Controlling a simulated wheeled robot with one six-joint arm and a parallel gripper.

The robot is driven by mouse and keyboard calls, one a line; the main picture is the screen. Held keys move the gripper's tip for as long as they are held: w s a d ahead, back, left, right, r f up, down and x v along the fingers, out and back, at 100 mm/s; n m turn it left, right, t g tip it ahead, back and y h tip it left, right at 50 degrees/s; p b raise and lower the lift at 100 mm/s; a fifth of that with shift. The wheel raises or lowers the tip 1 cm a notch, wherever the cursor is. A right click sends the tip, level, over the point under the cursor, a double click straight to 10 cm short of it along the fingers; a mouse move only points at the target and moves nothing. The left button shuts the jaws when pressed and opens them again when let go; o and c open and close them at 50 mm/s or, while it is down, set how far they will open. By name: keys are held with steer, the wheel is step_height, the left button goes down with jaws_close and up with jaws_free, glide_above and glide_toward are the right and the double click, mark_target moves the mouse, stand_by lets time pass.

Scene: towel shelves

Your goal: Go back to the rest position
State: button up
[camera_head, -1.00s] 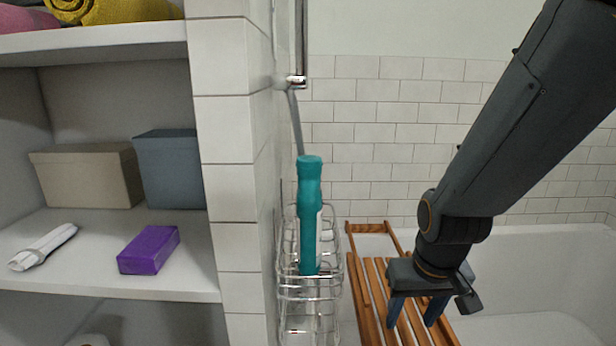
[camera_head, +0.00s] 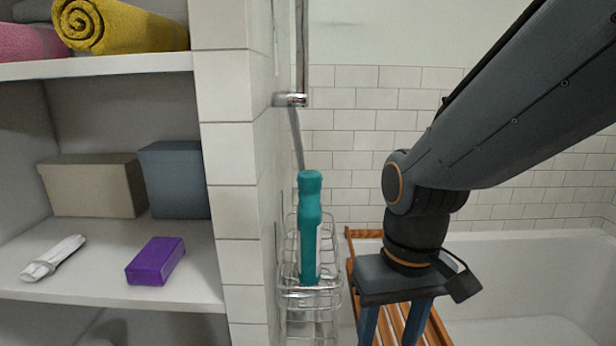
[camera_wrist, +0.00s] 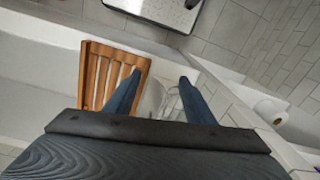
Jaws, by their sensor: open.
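My gripper (camera_head: 388,330) hangs at the lower right of the head view, pointing down in front of the wooden bath rack, its fingertips cut off by the bottom edge. In the wrist view its two blue fingers (camera_wrist: 158,92) are spread apart with nothing between them. The teal bottle (camera_head: 309,225) stands upright in the wire basket (camera_head: 285,290) on the tiled wall, to the left of my gripper and apart from it.
The slatted wooden rack (camera_head: 364,233) lies across the white bathtub (camera_head: 545,262). Shelves at left hold a purple box (camera_head: 155,261), a white rolled item (camera_head: 54,257), a beige box (camera_head: 92,186), a blue-grey box (camera_head: 176,180) and rolled towels (camera_head: 120,24). A tiled pillar (camera_head: 233,170) separates shelves and bath.

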steer(key=d+r+m+p, duration=0.2)
steer(key=d+r+p, duration=0.5)
steer(key=p, duration=0.6)
steer(key=shift+s+d+h, duration=0.2)
steer(key=shift+h, duration=0.1)
steer(key=shift+r, duration=0.1)
